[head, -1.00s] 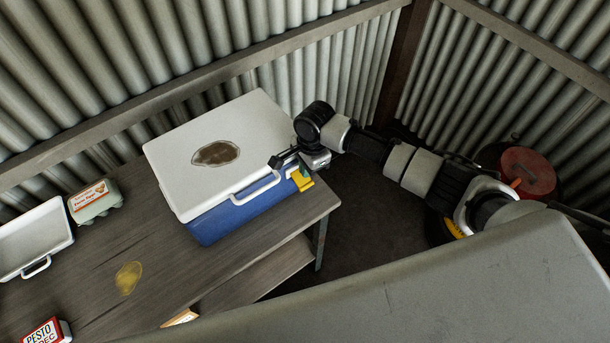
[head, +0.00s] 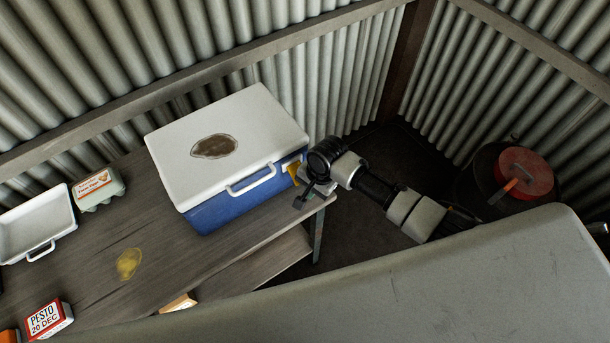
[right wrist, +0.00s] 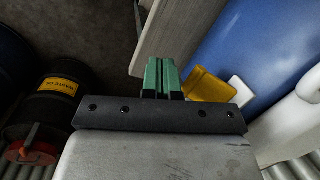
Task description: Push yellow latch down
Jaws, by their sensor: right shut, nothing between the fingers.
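The cooler has a white lid (head: 255,135) and a blue body (head: 232,206); the lid is down on it. Its yellow latch (head: 292,173) is on the right end, partly hidden behind my right gripper (head: 301,201) in the head view. The right gripper is shut and empty, low beside the latch near the table's right corner. In the right wrist view, its green fingertips (right wrist: 161,76) are together, just left of the yellow latch (right wrist: 208,86). I cannot tell whether they touch the latch. My left gripper is not in view.
The cooler stands on a wooden table (head: 165,262). A dark drum with a red lid (head: 525,172) stands at the right. Corrugated walls close off the back.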

